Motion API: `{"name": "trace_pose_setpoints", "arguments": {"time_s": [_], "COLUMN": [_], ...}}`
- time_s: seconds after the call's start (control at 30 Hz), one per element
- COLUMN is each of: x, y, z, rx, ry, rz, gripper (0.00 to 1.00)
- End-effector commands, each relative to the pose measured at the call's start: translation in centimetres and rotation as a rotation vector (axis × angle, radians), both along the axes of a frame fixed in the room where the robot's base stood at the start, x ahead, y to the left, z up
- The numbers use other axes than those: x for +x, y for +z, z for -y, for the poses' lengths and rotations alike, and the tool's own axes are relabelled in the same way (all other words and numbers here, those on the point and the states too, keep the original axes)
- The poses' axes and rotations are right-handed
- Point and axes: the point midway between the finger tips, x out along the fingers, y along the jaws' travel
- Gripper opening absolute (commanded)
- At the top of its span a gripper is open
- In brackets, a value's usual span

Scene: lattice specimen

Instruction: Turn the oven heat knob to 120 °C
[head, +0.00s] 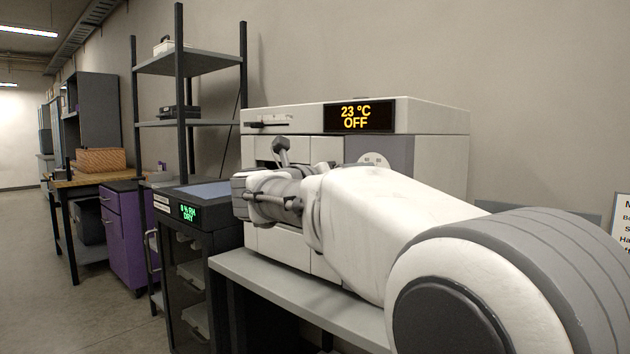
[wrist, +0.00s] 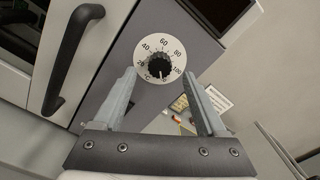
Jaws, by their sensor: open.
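The oven (head: 285,118) is a pale cabinet on a bench, and its display (head: 358,117) reads 23 °C OFF. The heat knob (wrist: 159,66) is black and ridged, in the middle of a round white dial marked 20, 40, 60, 80 and 100. It sits on the oven's grey panel. Its pointer setting is too small to read surely. My gripper (wrist: 160,78) is open, with its two fingers apart to the left and right of the dial in the wrist view. Nothing is between them but the view of the knob. In the head view my arm hides the knob.
A black door handle (wrist: 72,60) stands out from the oven door left of the dial in the wrist view. A dark cabinet (head: 190,260) with a green display is left of the oven. The grey bench top (head: 300,290) runs under the oven.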

Motion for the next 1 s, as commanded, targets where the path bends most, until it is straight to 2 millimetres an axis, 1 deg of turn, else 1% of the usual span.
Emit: {"name": "trace_pose_setpoints", "arguments": {"time_s": [0.03, 0.3, 0.5, 0.7, 1.0], "x": [-0.9, -5.7, -8.2, -9.4, -9.5], "y": [0.3, 0.3, 0.1, 0.1, 0.0], "z": [-1.1, -5.8, -8.3, -9.4, -9.5], "rx": [-0.001, 0.001, 0.001, 0.000, 0.001], "ry": [0.006, 0.006, 0.004, 0.001, 0.001], "rz": [-0.001, 0.001, -0.001, 0.001, 0.000], "gripper": [0.74, 0.74, 0.74, 0.74, 0.74]}}
